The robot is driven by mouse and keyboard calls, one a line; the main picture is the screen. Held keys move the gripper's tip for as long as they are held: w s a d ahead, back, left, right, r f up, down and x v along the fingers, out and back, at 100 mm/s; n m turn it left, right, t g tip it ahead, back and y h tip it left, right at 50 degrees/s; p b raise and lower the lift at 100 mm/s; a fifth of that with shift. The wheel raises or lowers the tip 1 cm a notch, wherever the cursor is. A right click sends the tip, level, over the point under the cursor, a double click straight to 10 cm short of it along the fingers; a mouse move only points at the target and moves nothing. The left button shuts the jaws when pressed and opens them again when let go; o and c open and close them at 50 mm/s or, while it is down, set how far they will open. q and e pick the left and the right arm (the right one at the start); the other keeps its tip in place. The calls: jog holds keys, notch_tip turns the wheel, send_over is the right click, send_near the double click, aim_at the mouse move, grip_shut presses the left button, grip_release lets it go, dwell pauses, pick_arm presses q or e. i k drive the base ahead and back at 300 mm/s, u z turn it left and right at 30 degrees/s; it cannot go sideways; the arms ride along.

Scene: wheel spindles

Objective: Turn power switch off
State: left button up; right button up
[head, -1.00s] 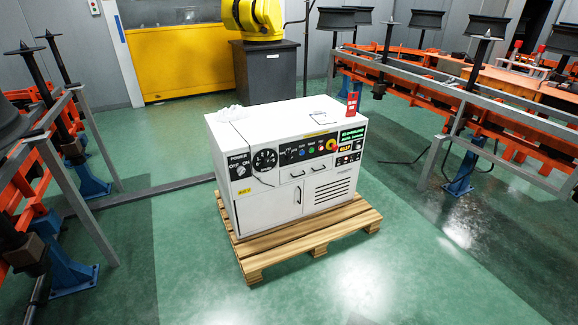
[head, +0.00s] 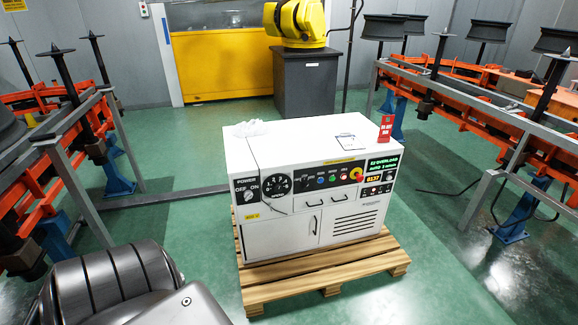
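A white control cabinet (head: 285,236) stands on a wooden pallet (head: 270,290) in the middle of the head view. Its power switch (head: 248,196) is a small rotary knob at the left of the front panel, below the word POWER and near the OFF and ON labels. Which label the knob points at is too small to tell. The green display (head: 384,162) at the right of the panel is lit. A dark grey part of my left arm shows at the bottom left, apart from the cabinet. Neither gripper is in view.
A red tag (head: 386,128) stands on the cabinet top, near clear wrap (head: 250,128) and a sheet (head: 346,142). Orange racks with spindles line the left (head: 35,98) and right (head: 470,100). A yellow robot (head: 296,20) is behind. Green floor (head: 190,235) is free before the pallet.

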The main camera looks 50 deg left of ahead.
aim_at(248, 194)
jog(key=u, duration=0.05)
jog(key=i, duration=0.9)
jog(key=u, duration=0.8)
jog(key=i, duration=0.7)
jog(key=u, duration=0.6)
